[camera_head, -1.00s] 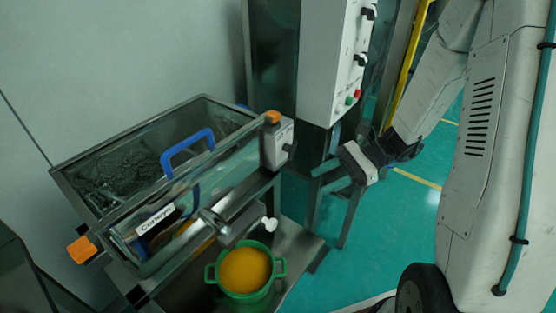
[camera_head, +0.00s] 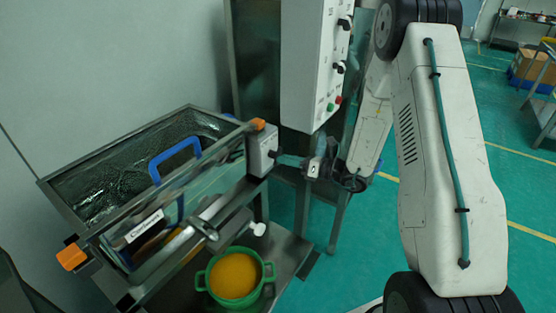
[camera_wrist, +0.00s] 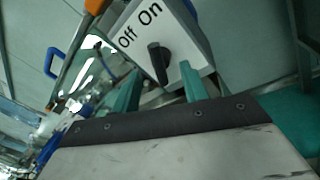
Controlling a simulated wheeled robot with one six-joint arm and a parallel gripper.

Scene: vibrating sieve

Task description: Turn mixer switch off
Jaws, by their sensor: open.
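The mixer switch box (camera_head: 261,152) is a small grey box at the right end of the sieve trough. In the wrist view the box (camera_wrist: 195,45) has "Off" and "On" printed on its face, with a black elongated knob (camera_wrist: 159,63) below the words. The knob's upper end points up, nearer the "On" side, though the exact angle is hard to judge. My gripper (camera_wrist: 157,92) is open, its two teal fingers on either side of the knob in this view and apparently short of it. In the head view my gripper (camera_head: 288,160) is level with the box, just to its right.
A blue handle (camera_head: 175,157) stands on the glass-walled trough (camera_head: 110,226). A green pot (camera_head: 236,298) with orange contents sits below on a metal shelf. A tall white control cabinet (camera_head: 305,70) with knobs and buttons rises close behind my gripper.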

